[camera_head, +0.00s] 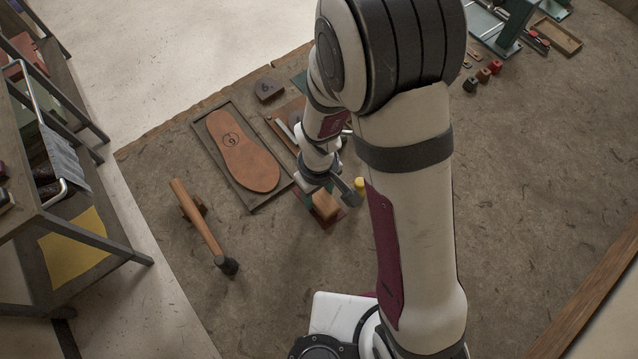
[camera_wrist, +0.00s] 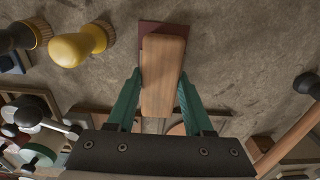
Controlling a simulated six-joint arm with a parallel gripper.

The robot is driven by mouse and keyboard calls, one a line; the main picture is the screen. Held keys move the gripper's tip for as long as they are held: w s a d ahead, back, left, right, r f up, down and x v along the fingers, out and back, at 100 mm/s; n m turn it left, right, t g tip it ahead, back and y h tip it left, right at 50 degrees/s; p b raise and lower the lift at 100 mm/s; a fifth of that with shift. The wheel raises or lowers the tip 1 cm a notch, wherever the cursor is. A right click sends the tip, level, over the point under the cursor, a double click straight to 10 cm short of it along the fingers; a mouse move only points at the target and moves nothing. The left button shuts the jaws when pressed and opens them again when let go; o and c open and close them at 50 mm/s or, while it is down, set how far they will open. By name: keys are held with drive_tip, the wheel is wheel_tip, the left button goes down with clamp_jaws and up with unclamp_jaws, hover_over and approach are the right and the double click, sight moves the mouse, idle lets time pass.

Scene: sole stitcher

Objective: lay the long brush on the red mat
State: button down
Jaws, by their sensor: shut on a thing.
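The long brush (camera_wrist: 163,80) shows as a pale wooden block between the green fingers of my gripper (camera_wrist: 160,77), which is shut on it. In the head view the brush (camera_head: 325,205) is low over the red mat (camera_head: 337,222). In the wrist view the dark red mat (camera_wrist: 150,27) shows past the far end of the brush, and the brush covers much of it. I cannot tell whether the brush touches the mat. Its bristles are hidden, and my gripper's fingers are partly hidden by my arm in the head view.
A yellow-topped piece (camera_head: 360,184) stands close right of the mat. A sole in a tray (camera_head: 257,207) lies to the left. A hammer (camera_head: 203,225) lies further left. Bare bench spreads in front of the mat. Small blocks and a green machine are at the back right.

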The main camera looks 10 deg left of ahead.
sight(319, 195)
drive_tip(key=shift+c, duration=1.5)
unclamp_jaws()
drive_tip(key=shift+f, duration=0.1)
wheel_tip(319, 195, up, 12)
drive_tip(key=s+d+r+m+y, duration=0.1)
drive_tip(key=s+d+r+m, duration=0.8)
drive_tip(key=s+m, duration=0.4)
drive_tip(key=shift+s+d+m+y, duration=0.15)
drive_tip(key=shift+d+m+y, duration=0.25)
drive_tip(key=shift+d+m, duration=0.45)
